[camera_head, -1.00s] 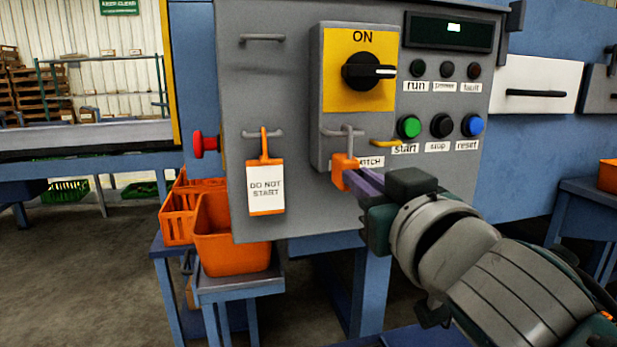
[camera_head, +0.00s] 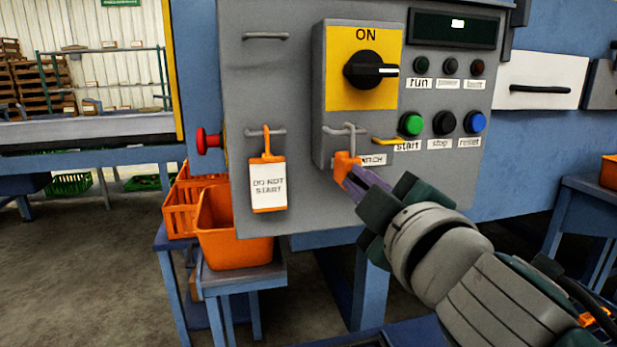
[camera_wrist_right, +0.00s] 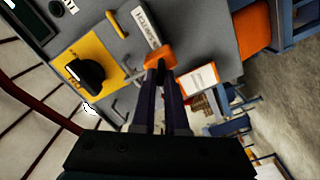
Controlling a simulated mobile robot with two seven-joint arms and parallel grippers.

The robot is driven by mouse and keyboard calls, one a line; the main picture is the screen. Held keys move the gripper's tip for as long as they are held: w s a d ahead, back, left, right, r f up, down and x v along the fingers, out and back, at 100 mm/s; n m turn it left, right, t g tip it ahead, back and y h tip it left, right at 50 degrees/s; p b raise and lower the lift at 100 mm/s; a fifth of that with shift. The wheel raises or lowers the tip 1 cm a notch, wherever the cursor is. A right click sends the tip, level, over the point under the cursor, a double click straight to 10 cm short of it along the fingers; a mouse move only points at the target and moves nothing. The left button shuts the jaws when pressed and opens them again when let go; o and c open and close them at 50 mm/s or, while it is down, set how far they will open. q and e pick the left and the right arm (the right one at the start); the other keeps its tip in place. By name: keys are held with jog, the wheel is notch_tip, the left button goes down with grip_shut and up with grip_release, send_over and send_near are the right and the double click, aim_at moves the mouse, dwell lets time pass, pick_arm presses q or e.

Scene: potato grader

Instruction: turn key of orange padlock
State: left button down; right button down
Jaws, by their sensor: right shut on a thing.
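The orange padlock (camera_head: 344,166) hangs from a grey hasp below the yellow ON switch plate on the grey control box. It also shows in the right wrist view (camera_wrist_right: 158,57), just beyond my fingertips. My right gripper (camera_head: 358,180) reaches it from the lower right. Its purple fingers are shut at the padlock's lower side and look rolled over. The key is hidden between the fingers, so its angle cannot be seen. My left gripper is not in view.
A white DO NOT START tag (camera_head: 267,186) hangs on an orange holder to the left. The black rotary switch (camera_head: 370,70) points right at ON. Start, stop and reset buttons sit right of the padlock. Orange crates (camera_head: 232,225) stand below left.

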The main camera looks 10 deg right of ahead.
jog(key=n, duration=0.4)
jog(key=shift+f, duration=0.1)
jog(key=shift+n, duration=1.3)
jog(key=shift+f, duration=0.1)
jog(key=c, duration=0.9)
grip_release()
jog(key=shift+c, duration=0.2)
